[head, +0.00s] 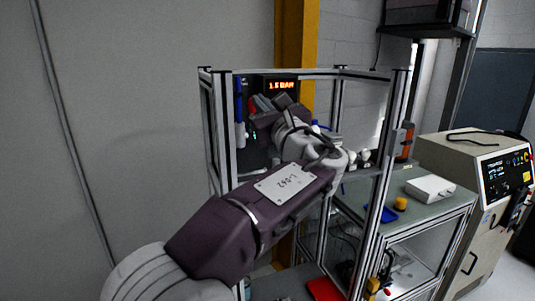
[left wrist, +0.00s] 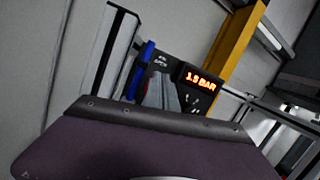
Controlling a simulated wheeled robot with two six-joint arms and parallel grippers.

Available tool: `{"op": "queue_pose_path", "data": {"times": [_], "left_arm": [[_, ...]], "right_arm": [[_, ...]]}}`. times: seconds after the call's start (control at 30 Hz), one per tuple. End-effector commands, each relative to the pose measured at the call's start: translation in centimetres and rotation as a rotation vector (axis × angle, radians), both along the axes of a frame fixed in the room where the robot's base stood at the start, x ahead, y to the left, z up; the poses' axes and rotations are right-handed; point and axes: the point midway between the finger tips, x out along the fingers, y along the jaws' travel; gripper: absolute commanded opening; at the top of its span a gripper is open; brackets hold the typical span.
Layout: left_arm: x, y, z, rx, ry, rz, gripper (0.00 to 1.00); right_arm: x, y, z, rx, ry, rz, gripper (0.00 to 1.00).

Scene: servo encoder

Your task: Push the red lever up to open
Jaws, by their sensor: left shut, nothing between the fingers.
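My left arm reaches into the metal-framed station in the head view. My left gripper (head: 270,102) is at the panel, just below the lit pressure display (head: 283,86). Its grey fingers also show in the left wrist view (left wrist: 164,91), shut with nothing between them. A small reddish piece (head: 252,105) shows beside the fingertips in the head view; it may be the red lever, but I cannot tell whether they touch. My right gripper is not in view.
A blue handle (head: 239,106) stands left of the gripper and also shows in the left wrist view (left wrist: 140,71). Metal posts (head: 222,135) frame the station. A yellow column (head: 297,40) stands behind. A bench (head: 430,205) with a white box (head: 430,188) is to the right.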

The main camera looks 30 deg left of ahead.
Motion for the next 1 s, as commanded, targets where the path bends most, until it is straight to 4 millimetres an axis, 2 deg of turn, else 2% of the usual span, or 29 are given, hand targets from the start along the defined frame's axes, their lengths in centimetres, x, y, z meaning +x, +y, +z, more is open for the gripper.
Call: {"op": "queue_pose_path", "data": {"times": [0.03,0.1,0.3,1.0], "left_arm": [[0.1,0.2,0.7,0.000,0.001,0.001,0.00],[0.3,0.4,0.9,-0.030,0.020,0.000,0.00],[0.7,0.9,1.0,-0.077,0.063,0.001,0.00],[0.9,1.1,0.5,-0.102,0.089,0.001,0.00]], "right_arm": [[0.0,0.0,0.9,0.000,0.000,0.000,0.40],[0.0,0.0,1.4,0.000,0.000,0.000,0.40],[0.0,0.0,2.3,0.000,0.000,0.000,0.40],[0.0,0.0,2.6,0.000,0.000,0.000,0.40]]}}
